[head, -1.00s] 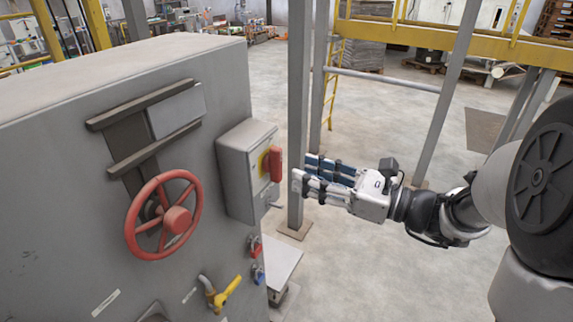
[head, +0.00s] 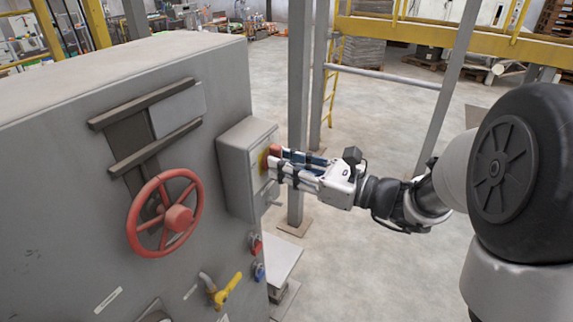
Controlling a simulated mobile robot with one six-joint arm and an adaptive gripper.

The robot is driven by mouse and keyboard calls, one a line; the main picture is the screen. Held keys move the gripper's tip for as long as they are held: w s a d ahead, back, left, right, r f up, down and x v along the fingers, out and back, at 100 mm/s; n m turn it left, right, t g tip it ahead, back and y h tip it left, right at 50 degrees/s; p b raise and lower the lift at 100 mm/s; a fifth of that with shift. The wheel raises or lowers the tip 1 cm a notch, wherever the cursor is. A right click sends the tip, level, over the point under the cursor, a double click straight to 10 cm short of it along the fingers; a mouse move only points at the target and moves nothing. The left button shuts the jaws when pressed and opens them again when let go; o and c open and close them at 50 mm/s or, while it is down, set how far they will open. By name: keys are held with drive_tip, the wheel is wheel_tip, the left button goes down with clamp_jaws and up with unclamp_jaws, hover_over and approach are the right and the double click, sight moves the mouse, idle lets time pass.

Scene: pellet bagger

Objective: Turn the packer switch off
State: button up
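The packer switch is a red handle (head: 275,150) on a yellow plate (head: 263,160), on the right face of a grey switch box (head: 239,170). The box is fixed to the big grey cabinet. My gripper (head: 274,164) is at the switch, its fingers reaching left to the red handle. The fingers look spread apart, with the handle at or between their tips. They hide most of the handle, so I cannot tell its angle or whether they touch it.
The grey cabinet (head: 60,210) carries a red handwheel (head: 179,218), a yellow-handled valve (head: 228,290) and small red and blue valves below the box. A grey post (head: 299,90) stands just behind my gripper. Open floor lies to the right.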

clamp_jaws()
drive_tip(key=shift+n+b, duration=0.3)
drive_tip(key=shift+b, duration=0.05)
drive_tip(key=n+b, duration=0.8)
drive_tip(key=b, duration=0.4)
drive_tip(key=n+b, duration=0.9)
drive_tip(key=b, duration=0.4)
drive_tip(key=shift+s+a+f+b, duration=0.1)
drive_tip(key=shift+f+b, duration=0.1)
drive_tip(key=shift+b, duration=0.1)
drive_tip(key=shift+r+n, duration=0.1)
drive_tip(key=shift+n, duration=0.3)
